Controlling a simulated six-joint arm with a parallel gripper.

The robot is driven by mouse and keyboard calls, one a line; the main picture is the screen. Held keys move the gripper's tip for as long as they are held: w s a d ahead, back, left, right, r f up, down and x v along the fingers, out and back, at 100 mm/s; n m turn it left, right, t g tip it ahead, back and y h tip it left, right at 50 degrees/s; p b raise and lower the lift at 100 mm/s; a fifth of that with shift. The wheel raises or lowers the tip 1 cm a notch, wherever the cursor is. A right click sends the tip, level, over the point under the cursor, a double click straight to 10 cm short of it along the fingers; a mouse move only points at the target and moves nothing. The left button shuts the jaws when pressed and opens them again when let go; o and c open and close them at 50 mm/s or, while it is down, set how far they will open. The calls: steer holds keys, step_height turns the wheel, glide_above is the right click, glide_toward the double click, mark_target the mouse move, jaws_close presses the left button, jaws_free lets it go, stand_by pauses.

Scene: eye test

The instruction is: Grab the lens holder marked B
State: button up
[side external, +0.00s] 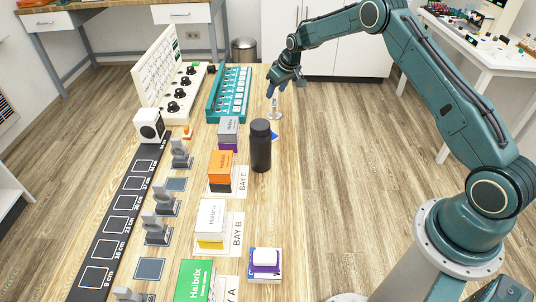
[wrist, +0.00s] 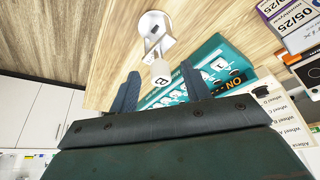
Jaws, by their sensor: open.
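The lens holder is a slim silver post on a round base (side external: 275,115) near the table's far right edge. In the wrist view, its round pale base (wrist: 152,22) is at the top, and a white tag (wrist: 161,77) with a dark letter that looks like B is nearer to me. In the wrist view, my gripper (wrist: 159,70) is open, one dark blue finger on each side of the tag in the picture. I see no clear contact; the exact depth is hard to tell.
A teal button panel (side external: 230,92) stands close left of the holder. A black bottle (side external: 260,147) stands nearer the camera, with several boxes, including an orange one (side external: 221,168), left of it. The floor lies beyond the right edge.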

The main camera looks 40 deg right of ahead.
mark_target(274, 103)
steer(key=shift+x, duration=1.2)
steer(key=shift+c, duration=0.2)
jaws_close()
